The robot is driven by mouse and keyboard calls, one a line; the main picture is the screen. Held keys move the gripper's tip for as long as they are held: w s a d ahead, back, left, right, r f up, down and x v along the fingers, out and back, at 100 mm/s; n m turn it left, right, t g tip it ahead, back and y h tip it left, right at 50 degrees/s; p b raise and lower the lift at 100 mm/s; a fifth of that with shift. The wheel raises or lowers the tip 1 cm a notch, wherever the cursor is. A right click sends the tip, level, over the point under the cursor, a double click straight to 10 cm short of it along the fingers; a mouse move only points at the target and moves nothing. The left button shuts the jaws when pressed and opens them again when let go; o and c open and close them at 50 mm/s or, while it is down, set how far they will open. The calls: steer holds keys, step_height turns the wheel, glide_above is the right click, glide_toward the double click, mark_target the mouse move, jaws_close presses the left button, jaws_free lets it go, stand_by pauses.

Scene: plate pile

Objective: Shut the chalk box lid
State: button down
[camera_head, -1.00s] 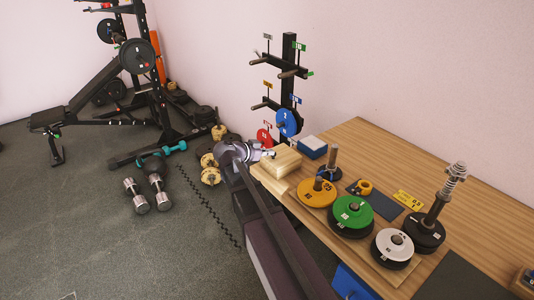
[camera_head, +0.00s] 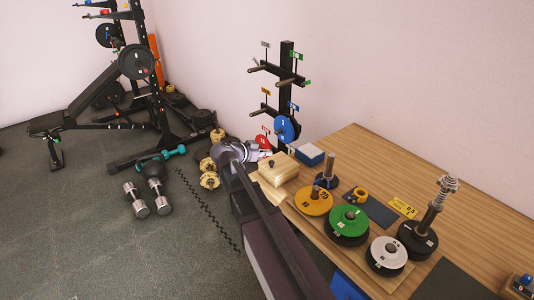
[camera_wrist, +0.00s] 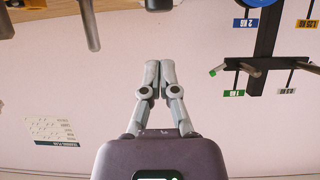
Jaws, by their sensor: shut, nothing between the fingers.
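The chalk box is a pale wooden box (camera_head: 278,176) at the far left corner of the wooden table in the head view. I cannot identify the box in the wrist view.
A blue-and-white block (camera_head: 309,155) sits behind the box. A short post (camera_head: 330,165) and the orange (camera_head: 314,201), green (camera_head: 349,219) and white (camera_head: 386,252) plates stand to its right. A plate tree (camera_head: 286,90) rises behind the table; it also shows in the wrist view (camera_wrist: 265,45).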

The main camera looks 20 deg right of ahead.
steer(key=s+a+r+p, duration=0.1)
steer(key=s+a, duration=0.1)
steer(key=a, duration=0.7)
steer(key=shift+s+a+r, duration=0.3)
steer(key=shift+r, duration=0.05)
steer(key=s+a+f+n+g+y+p, duration=0.1)
steer(key=s+a+f+n+y, duration=0.1)
steer(key=s+f+n+y, duration=0.2)
steer(key=s+a+f+n+g+y+p, duration=0.1)
steer(key=s+a+f+n+g+y, duration=0.1)
steer(key=s+f+n+y, duration=0.3)
steer(key=shift+s+a+n+y, duration=0.25)
steer(key=shift+s+n+y, duration=1.65)
steer(key=shift+s+n, duration=1.45)
steer(key=shift+s+f+m, duration=0.1)
steer(key=shift+s+m, duration=0.2)
steer(key=shift+m, duration=0.05)
